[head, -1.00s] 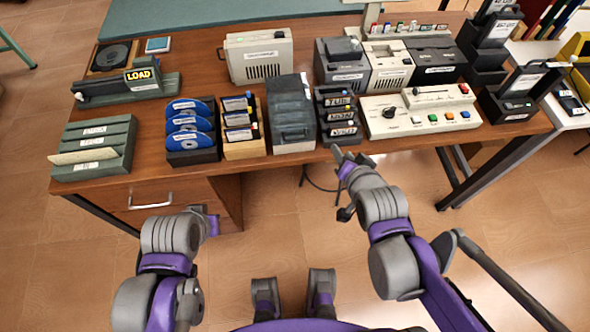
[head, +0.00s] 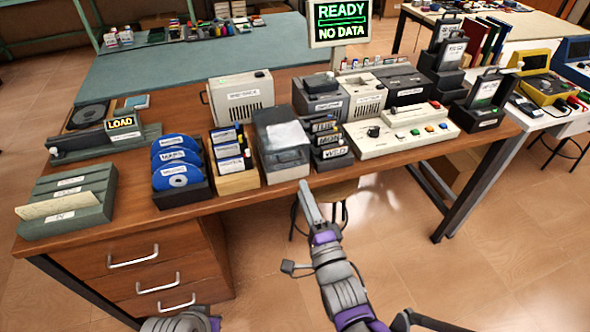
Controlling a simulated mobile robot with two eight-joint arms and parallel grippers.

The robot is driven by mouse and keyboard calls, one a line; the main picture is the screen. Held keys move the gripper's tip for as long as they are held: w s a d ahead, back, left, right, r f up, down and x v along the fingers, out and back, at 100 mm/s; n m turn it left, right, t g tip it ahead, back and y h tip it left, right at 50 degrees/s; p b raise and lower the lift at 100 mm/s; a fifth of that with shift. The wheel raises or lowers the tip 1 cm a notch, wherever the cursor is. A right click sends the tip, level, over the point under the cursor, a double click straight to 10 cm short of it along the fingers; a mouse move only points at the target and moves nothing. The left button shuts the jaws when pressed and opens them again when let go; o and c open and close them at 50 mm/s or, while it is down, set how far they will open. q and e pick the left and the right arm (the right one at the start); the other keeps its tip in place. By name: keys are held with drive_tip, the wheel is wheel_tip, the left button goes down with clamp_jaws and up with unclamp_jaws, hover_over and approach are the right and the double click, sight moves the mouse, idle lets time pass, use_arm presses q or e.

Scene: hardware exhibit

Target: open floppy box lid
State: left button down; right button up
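The floppy box (head: 283,139) is a grey case with a smoky, see-through lid, standing near the front edge of the wooden desk. The lid appears down, with pale contents dimly visible through it. My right gripper (head: 306,187) points up toward the box from just in front of the desk edge. Its tips are below the box front in the picture and seem apart from it; they show edge-on, so their opening cannot be told. My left arm shows only at the bottom edge, and its fingers are not visible.
A wooden disk holder (head: 232,182) stands close left of the box, and a black labelled rack (head: 330,160) close right. Blue disks (head: 178,175) sit further left. A control panel (head: 402,140) lies right. A READY/NO DATA screen (head: 340,22) stands behind. Floor in front is open.

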sight(293, 165)
drive_tip(key=x, duration=0.9)
clamp_jaws()
idle(1.2)
